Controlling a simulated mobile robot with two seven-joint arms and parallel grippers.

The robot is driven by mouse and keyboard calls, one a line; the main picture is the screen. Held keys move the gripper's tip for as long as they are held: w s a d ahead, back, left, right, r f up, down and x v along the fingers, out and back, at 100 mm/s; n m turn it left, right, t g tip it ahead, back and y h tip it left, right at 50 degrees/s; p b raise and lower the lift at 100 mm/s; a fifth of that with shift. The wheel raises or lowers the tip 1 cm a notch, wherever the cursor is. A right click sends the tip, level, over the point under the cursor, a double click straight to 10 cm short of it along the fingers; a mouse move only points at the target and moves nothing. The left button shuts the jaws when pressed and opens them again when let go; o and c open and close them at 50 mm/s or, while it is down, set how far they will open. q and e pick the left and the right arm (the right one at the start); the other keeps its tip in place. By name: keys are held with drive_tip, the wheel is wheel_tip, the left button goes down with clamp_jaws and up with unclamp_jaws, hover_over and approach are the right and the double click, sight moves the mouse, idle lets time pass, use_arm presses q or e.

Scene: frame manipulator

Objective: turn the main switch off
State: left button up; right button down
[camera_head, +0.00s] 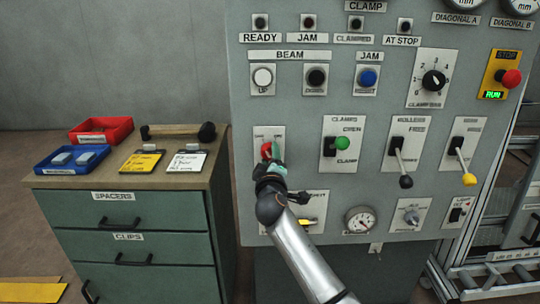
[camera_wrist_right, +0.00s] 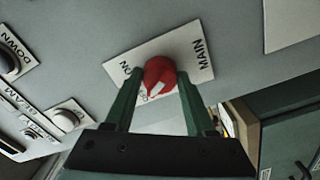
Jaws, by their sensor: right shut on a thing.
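The main switch is a red knob (camera_head: 266,149) on a pale plate at the left of the grey panel. In the right wrist view the red knob (camera_wrist_right: 160,76) sits on its plate (camera_wrist_right: 195,43), which reads MAIN and ON. A second label by the knob is partly hidden. A white mark on the knob faces toward the gripper, near that label. My right gripper (camera_head: 273,158) has its green fingers on both sides of the knob and is shut on it. My left gripper is not in view.
The panel carries a green-knobbed clamps lever (camera_head: 342,143), a black-knobbed lever (camera_head: 405,181) and a yellow-knobbed lever (camera_head: 468,179) to the right. Push buttons sit above. A gauge (camera_head: 360,220) is below. A green drawer cabinet (camera_head: 130,250) with trays stands at left.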

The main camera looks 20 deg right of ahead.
idle(0.3)
drive_tip(key=shift+c, duration=1.2)
unclamp_jaws()
